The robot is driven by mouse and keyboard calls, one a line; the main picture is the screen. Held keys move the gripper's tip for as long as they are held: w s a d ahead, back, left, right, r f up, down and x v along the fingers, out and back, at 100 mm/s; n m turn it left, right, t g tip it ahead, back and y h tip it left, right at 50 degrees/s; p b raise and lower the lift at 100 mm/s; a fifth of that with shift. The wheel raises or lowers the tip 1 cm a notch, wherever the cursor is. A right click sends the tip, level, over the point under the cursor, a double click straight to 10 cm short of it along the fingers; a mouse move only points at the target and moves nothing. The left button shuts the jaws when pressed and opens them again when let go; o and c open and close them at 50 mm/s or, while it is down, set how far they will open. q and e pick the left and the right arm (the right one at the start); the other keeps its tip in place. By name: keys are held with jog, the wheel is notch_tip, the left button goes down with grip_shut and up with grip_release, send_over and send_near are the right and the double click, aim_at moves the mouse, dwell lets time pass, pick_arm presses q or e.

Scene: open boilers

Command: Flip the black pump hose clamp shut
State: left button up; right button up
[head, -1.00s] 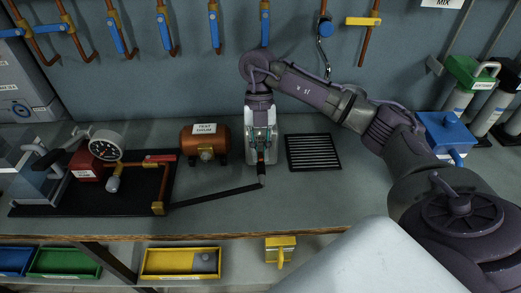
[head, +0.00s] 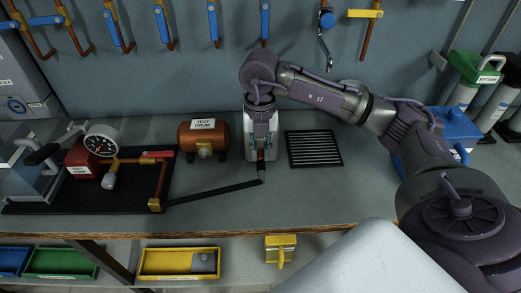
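The test pump (head: 82,158), red with a round dial gauge (head: 102,140), stands on a black base plate at the left of the bench. A black hose (head: 215,192) runs from its copper pipe fitting (head: 155,204) to the right. Its free end (head: 261,172) lies just below my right gripper (head: 261,153), which points down over it. A small red part shows at the hose end. I cannot make out a separate clamp or its position. The fingers are small and partly hidden, so touch and opening cannot be told. My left gripper is not in view.
The copper test drum (head: 204,137) stands left of my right gripper, a black slatted grate (head: 314,148) right of it. A white-and-teal object (head: 279,130) is partly hidden behind the gripper. A blue box (head: 455,128) is by my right arm. The bench front is clear.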

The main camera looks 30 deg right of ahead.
aim_at(261, 152)
jog(key=o, duration=0.4)
jog(key=r, duration=1.2)
jog(key=shift+w+d, duration=0.25)
jog(key=shift+w, duration=0.15)
jog(key=shift+f, duration=0.1)
